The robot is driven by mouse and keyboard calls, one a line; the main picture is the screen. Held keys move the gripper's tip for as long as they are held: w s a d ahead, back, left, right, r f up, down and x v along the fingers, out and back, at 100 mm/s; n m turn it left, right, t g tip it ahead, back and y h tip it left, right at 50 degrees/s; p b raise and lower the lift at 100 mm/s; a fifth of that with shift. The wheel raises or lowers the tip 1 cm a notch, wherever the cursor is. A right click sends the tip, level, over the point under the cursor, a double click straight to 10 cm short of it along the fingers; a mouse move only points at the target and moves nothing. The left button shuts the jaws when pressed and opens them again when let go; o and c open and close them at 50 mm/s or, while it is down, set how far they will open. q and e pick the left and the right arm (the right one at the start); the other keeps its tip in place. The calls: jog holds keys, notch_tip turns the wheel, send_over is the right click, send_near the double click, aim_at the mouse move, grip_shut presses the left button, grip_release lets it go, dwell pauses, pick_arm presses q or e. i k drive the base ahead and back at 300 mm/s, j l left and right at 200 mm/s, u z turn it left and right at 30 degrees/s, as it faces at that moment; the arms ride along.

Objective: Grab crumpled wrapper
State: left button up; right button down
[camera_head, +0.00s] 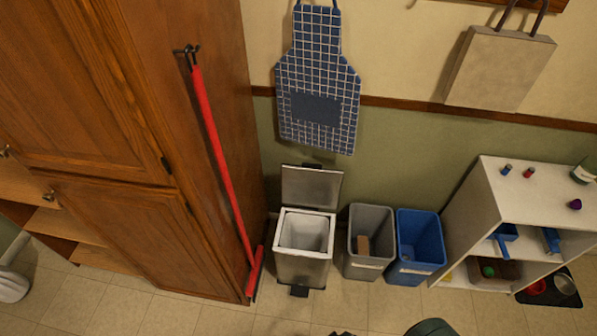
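I cannot make out a crumpled wrapper for certain. A small purple object (575,204) lies on top of the white shelf at the right; it is too small to tell whether it is a wrapper. Neither of my grippers can be recognised in the head view. Dark shapes are cut off at the bottom edge, and I cannot tell what they are.
A metal bin (300,268) stands with its lid up, beside a grey bin (374,268) holding a brown piece and a blue bin (418,270). A white shelf (520,190) is at right, a wooden cabinet (130,240) at left. Tiled floor (200,318) is open in front.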

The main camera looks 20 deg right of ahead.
aim_at(576, 203)
jog(key=z, duration=2.75)
jog(key=i+l, duration=0.35)
jog(key=i, duration=0.15)
jog(key=i+l, duration=0.35)
jog(key=i, duration=0.15)
